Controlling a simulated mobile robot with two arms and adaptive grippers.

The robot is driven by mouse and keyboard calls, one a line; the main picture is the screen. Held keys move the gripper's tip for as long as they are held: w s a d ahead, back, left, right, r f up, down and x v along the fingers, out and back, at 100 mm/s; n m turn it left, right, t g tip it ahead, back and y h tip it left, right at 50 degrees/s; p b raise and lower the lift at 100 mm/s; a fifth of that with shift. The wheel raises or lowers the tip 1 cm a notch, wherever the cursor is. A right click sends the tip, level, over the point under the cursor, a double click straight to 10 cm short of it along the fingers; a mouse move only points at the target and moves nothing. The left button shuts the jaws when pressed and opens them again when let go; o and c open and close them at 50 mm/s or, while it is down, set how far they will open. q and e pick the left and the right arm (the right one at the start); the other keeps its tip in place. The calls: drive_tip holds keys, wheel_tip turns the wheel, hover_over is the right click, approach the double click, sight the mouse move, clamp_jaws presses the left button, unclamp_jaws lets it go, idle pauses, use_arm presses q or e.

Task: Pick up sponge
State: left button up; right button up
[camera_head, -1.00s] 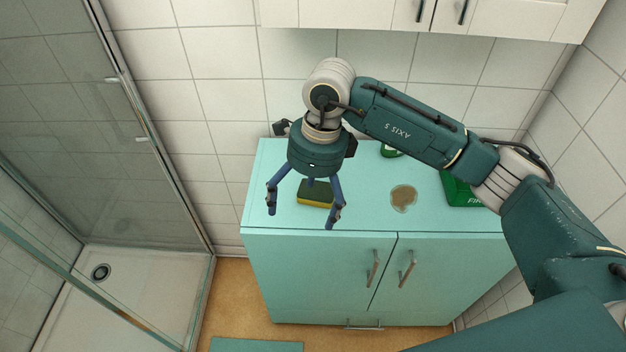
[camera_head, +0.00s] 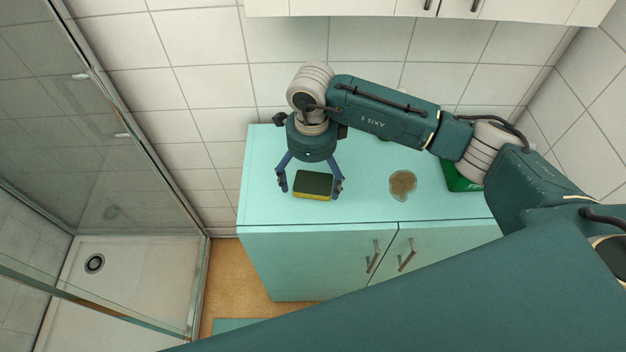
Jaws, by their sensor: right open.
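The sponge (camera_head: 313,185) has a dark green top and a yellow lower layer. It lies on the left part of the turquoise counter (camera_head: 262,215), near its front edge. My right gripper (camera_head: 310,186) is open above the counter, with one blue finger left of the sponge and one right of it. I cannot tell whether the fingers touch the sponge. The left gripper is not in view.
A brown spill (camera_head: 402,184) lies on the counter right of the sponge. A green box (camera_head: 460,178) stands further right, partly behind my arm. White wall cabinets (camera_head: 540,10) hang above. A glass shower (camera_head: 60,120) is at left.

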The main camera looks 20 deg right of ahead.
sight(312, 186)
wheel_tip(312, 186, down, 2)
drive_tip(key=shift+s+f+p, duration=0.1)
drive_tip(key=shift+s+p, duration=0.05)
drive_tip(key=shift+p, duration=0.15)
drive_tip(key=shift+f, duration=0.35)
drive_tip(key=shift+c, duration=1)
drive_tip(key=c, duration=0.6)
drive_tip(key=shift+c, duration=0.2)
drive_tip(key=shift+r, duration=0.35)
use_arm(q)
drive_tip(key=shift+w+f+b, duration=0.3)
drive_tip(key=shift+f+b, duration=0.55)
drive_tip(key=shift+b, duration=0.45)
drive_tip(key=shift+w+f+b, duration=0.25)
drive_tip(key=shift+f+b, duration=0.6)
drive_tip(key=shift+b, duration=0.4)
use_arm(e)
wheel_tip(312, 186, up, 19)
drive_tip(key=shift+r, duration=0.2)
